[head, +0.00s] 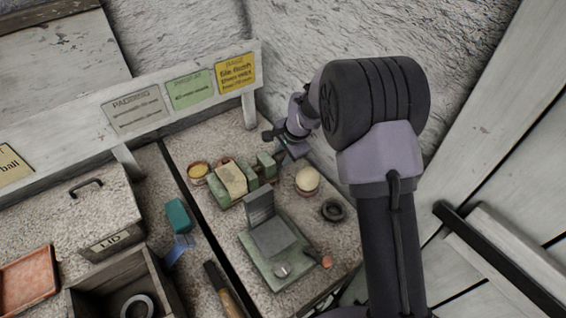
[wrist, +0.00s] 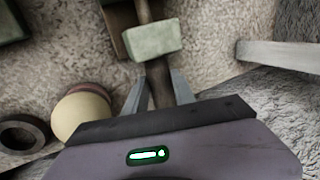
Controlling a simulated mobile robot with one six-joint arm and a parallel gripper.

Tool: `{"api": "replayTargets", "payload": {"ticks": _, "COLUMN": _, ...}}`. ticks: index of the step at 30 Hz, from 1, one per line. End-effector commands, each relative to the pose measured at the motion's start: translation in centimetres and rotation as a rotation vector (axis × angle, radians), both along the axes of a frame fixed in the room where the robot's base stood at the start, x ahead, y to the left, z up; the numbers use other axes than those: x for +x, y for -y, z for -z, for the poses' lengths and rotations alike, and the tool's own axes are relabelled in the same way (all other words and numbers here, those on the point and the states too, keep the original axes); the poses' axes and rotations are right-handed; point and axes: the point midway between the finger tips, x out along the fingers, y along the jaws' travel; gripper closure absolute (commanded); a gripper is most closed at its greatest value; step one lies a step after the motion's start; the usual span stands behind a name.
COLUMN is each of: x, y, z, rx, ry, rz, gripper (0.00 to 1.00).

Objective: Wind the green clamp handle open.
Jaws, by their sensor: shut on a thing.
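The green clamp (head: 250,172) stands on the speckled bench top, with a pale block (head: 231,180) among its green blocks. My gripper (head: 283,146) is at the clamp's far right end. In the wrist view a green block (wrist: 153,41) of the clamp is just ahead of my gripper (wrist: 159,98). A dark handle part (wrist: 158,82) lies between my two grey fingers, which are shut on it. The handle's lower end is hidden behind my gripper body, and its turn angle cannot be told.
A cream ball on a ring (head: 307,180) stands close right of the clamp, with a dark ring (head: 333,210) nearer. A green-based plate stand (head: 281,250) is in front. A sign board (head: 160,100) runs along the back left. A yellow-topped pot (head: 198,171) stands left of the clamp.

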Motion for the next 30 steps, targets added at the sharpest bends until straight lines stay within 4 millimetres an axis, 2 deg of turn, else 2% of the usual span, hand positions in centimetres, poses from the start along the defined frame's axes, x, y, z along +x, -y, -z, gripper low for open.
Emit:
{"api": "replayTargets", "payload": {"ticks": 1, "x": 0.1, "y": 0.1, "z": 1.4, "rx": 0.017, "ry": 0.031, "rz": 0.003, "gripper": 1.00}}
{"api": "replayTargets", "payload": {"ticks": 12, "x": -0.3, "y": 0.2, "z": 0.8, "rx": 0.130, "ry": 0.199, "rz": 0.002, "gripper": 1.00}}
{"api": "replayTargets", "payload": {"ticks": 23, "x": -0.3, "y": 0.3, "z": 0.2, "rx": 0.140, "ry": 0.217, "rz": 0.002, "gripper": 1.00}}
{"api": "replayTargets", "payload": {"ticks": 24, "x": -0.3, "y": 0.3, "z": 0.2, "rx": 0.140, "ry": 0.217, "rz": 0.002, "gripper": 0.67}}
{"api": "replayTargets", "payload": {"ticks": 27, "x": -0.3, "y": 0.3, "z": 0.2, "rx": 0.139, "ry": 0.216, "rz": 0.002, "gripper": 0.47}}
{"api": "replayTargets", "payload": {"ticks": 30, "x": -0.3, "y": 0.3, "z": 0.2, "rx": 0.140, "ry": 0.216, "rz": 0.003, "gripper": 0.47}}
